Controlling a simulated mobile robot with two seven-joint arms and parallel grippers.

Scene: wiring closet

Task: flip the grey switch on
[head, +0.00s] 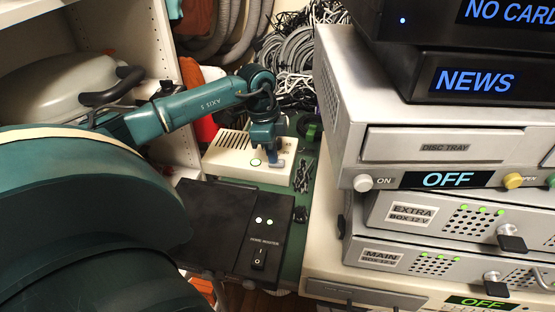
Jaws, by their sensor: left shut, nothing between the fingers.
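A cream box (228,158) with a slotted top stands on the green surface in the middle of the head view. A small round light (255,162) glows on its top. My left gripper (269,154) reaches over the box's right part, pointing down, with its fingers shut and empty. A small grey-blue piece (277,163) shows right at the fingertips, on or just above the box. I cannot tell whether it is the grey switch or part of a finger, nor whether the fingers touch the box. My right gripper is not in view.
A black box (220,215) with two lit lights and a black rocker switch (259,257) stands nearer. Stacked devices with a disc tray (445,147) and a display reading OFF fill the right. Tangled cables (295,55) lie behind. A white shelf panel (140,40) stands left.

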